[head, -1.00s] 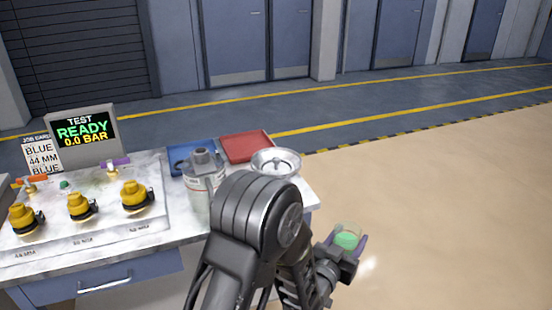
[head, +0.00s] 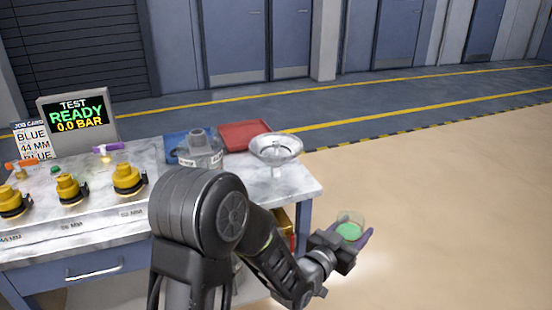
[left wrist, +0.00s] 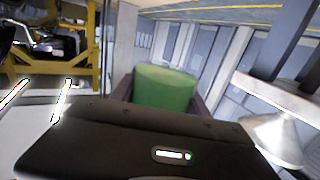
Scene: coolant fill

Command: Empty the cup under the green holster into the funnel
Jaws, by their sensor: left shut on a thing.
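My left gripper (head: 353,238) is shut on a clear cup (head: 349,219) with green liquid in it. It holds the cup in the air over the floor, to the right of the bench's right end, and the cup looks close to upright. The cup also shows between the fingers in the left wrist view (left wrist: 165,88). The silver funnel (head: 276,150) stands on the bench's right corner, apart from the cup, up and left of it. It also shows at the right of the left wrist view (left wrist: 274,142). I cannot make out a green holster for sure. My right gripper is not in view.
On the bench (head: 140,190) stand a grey canister (head: 200,152), a blue tray (head: 176,143), a red tray (head: 243,136) and a panel with yellow-capped fittings (head: 128,180). A screen (head: 78,115) reads READY. The floor (head: 450,200) right of the bench is clear.

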